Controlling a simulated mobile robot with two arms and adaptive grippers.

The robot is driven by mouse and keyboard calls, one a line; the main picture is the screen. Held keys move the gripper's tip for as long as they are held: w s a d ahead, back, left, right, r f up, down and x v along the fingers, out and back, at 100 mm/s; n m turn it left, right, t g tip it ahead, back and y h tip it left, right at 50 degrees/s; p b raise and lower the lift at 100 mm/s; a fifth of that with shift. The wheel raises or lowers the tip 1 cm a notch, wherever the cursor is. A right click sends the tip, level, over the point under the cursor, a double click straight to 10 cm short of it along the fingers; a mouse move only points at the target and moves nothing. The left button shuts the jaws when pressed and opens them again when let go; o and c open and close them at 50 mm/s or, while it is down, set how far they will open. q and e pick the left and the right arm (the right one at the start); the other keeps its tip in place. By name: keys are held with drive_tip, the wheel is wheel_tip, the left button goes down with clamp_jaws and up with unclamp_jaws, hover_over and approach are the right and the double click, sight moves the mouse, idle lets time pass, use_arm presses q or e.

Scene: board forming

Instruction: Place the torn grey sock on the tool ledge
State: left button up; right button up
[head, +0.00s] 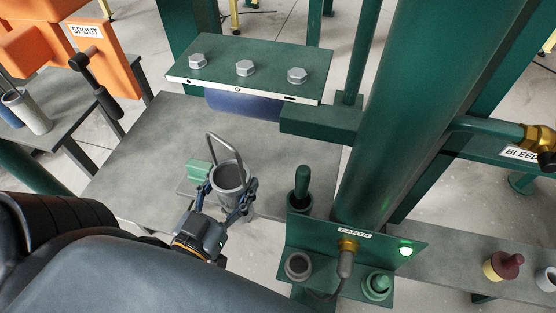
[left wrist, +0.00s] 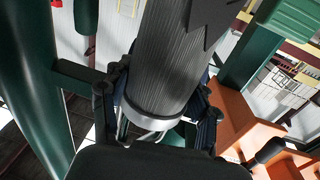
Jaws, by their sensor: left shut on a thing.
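The torn grey sock (head: 229,178) is an upright, open-topped grey cylinder with a wire loop at its rim. In the left wrist view it is a ribbed grey tube (left wrist: 172,62) with a jagged dark patch and a pale metal ring. My left gripper (head: 232,203) is shut around it, above the grey bench. A grey ledge (head: 440,268) runs along the right; no label shows whether it is the tool ledge. My right gripper is not in view.
A green press plate (head: 270,68) with bolts and a blue roller beneath stands behind the sock. A green block (head: 198,174) is beside it. A thick green column (head: 400,110) and the EARTH bracket (head: 325,240) stand between sock and right ledge, which bears a red-yellow item (head: 502,265).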

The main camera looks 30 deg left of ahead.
use_arm(q)
drive_tip(key=shift+s+a+f+b, duration=0.1)
drive_tip(key=shift+a+f+b, duration=0.15)
drive_tip(key=shift+a, duration=0.25)
drive_tip(key=shift+s+a+f+b, duration=0.1)
drive_tip(key=shift+a+f, duration=0.15)
drive_tip(key=shift+a, duration=0.25)
drive_tip(key=w+f+b, duration=0.1)
drive_tip(key=w+b, duration=0.1)
drive_tip(key=w, duration=0.6)
drive_tip(key=w+a+f+b, duration=0.1)
drive_tip(key=w+f+b, duration=0.1)
drive_tip(key=w, duration=0.6)
drive_tip(key=shift+w+a+f, duration=0.3)
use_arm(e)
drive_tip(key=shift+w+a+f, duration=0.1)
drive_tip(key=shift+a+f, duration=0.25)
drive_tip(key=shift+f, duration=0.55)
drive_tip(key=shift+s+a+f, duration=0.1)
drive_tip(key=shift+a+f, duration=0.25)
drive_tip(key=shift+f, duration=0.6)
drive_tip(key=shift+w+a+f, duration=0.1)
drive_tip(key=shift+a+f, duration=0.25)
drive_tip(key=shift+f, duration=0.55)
use_arm(q)
drive_tip(key=shift+f, duration=0.15)
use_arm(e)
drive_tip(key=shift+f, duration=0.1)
